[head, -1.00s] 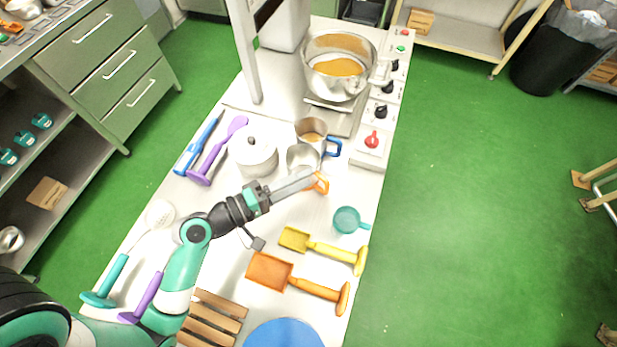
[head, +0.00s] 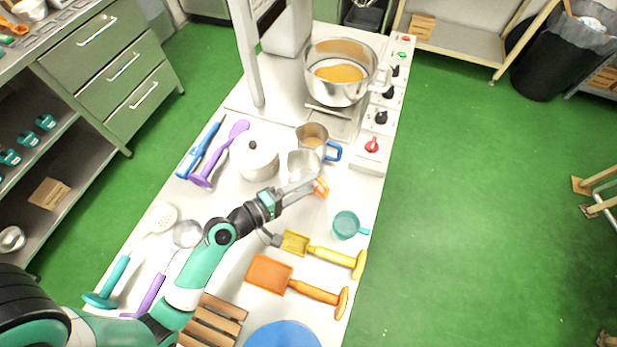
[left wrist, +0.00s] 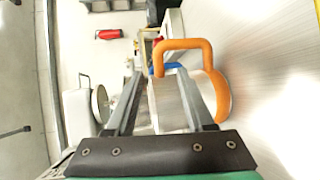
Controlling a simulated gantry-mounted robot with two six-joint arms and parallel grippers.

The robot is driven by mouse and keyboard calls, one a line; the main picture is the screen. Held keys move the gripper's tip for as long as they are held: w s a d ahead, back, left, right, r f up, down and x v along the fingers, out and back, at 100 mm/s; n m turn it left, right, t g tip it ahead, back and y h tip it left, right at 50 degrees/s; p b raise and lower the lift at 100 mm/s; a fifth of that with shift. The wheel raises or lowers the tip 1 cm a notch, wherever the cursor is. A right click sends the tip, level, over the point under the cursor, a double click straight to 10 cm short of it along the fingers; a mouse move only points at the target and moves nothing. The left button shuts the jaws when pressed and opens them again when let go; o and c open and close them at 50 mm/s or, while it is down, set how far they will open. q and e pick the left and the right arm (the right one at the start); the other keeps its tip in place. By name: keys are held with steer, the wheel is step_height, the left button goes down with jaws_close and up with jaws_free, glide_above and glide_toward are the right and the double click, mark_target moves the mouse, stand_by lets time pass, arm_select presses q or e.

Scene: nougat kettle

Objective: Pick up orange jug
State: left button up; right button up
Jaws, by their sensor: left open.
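The orange jug (head: 302,163) is a small metal jug with an orange handle. It stands on the table just in front of the blue-handled metal jug (head: 312,134). My left gripper (head: 304,185) is open at its near side, with the fingers overlapping its lower part in the head view. In the left wrist view the jug (left wrist: 168,108) shows between and behind the open fingers of the left gripper (left wrist: 158,82), its orange handle at the top. The right finger crosses in front of its wall. I cannot tell whether the fingers touch it. My right gripper is not in view.
A white lidded pot (head: 256,160) stands left of the jug. A teal cup (head: 346,225) is to the right, near the table edge. A yellow scoop (head: 322,252) and an orange scoop (head: 300,284) lie nearer. A large metal kettle (head: 338,92) stands at the back.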

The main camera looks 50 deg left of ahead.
mark_target(319, 180)
arm_select(q)
steer(key=x, duration=0.4)
steer(key=shift+w, duration=0.15)
jaws_close()
stand_by(1.1)
